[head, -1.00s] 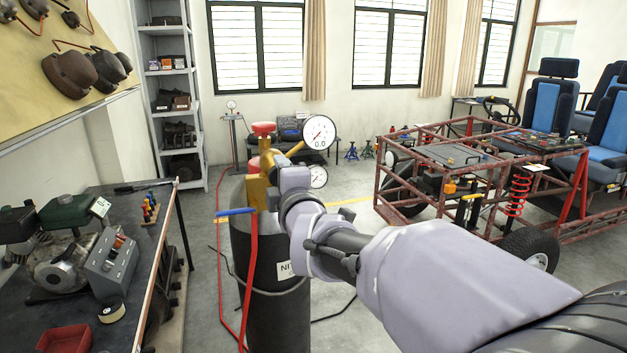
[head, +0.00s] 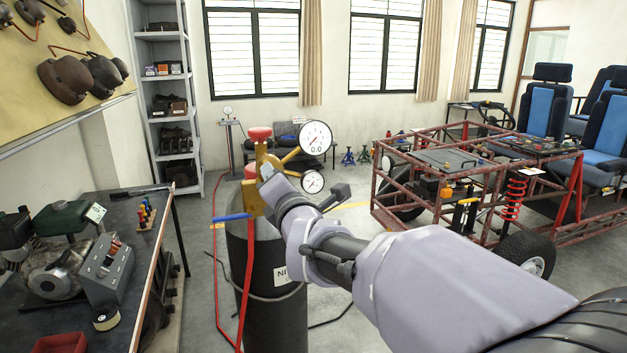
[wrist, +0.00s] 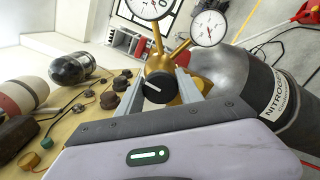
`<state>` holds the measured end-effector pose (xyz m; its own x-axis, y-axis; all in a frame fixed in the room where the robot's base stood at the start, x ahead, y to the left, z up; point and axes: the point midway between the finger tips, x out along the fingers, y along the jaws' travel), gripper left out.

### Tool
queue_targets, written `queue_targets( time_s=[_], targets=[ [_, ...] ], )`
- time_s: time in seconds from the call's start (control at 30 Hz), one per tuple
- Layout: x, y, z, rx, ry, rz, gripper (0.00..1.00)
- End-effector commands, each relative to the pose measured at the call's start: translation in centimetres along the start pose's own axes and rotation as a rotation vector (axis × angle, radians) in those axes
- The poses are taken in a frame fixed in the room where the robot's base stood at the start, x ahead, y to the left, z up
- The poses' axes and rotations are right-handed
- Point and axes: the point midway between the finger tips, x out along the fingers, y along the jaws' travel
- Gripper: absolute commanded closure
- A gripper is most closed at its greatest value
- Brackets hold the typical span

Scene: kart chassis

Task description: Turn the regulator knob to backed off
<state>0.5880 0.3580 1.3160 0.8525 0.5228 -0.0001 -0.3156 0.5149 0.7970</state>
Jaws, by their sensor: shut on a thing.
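The regulator knob (wrist: 153,86) is black with a pale slanted line on its face. It sits on the brass regulator (wrist: 158,62) and shows in the wrist view between my gripper's two fingers (wrist: 159,82), which are shut on it. In the head view my gripper (head: 267,183) reaches the brass regulator (head: 256,200), and the knob is hidden behind it. The large gauge (head: 315,138) shows 0.0, and a smaller gauge (head: 312,182) is below it. The regulator is on the dark nitrogen cylinder (head: 262,315).
A red handwheel (head: 260,133) tops the brass fitting. A red hose (head: 248,285) and a blue handle (head: 232,217) are at the cylinder's left. A cluttered workbench (head: 150,250) stands at left, the kart frame (head: 400,190) at right. Floor between cylinder and kart is open.

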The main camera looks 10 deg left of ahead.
Motion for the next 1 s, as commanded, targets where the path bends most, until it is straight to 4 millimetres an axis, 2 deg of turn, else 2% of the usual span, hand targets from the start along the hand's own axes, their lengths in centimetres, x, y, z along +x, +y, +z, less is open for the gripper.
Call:
queue_targets(
  time_s=[0.57,0.6,0.67,0.7,1.0],
  targets=[
    [0.0,0.07,0.04,-0.028,-0.001,0.002,0.97],
    [0.0,0.07,0.04,-0.028,-0.001,0.002,0.51],
    [0.0,0.06,0.04,-0.028,-0.001,0.001,0.39],
    [0.0,0.06,0.03,-0.028,-0.001,0.001,0.36],
    [-0.18,0.05,0.03,-0.027,0.0,0.001,0.36]
  ],
)
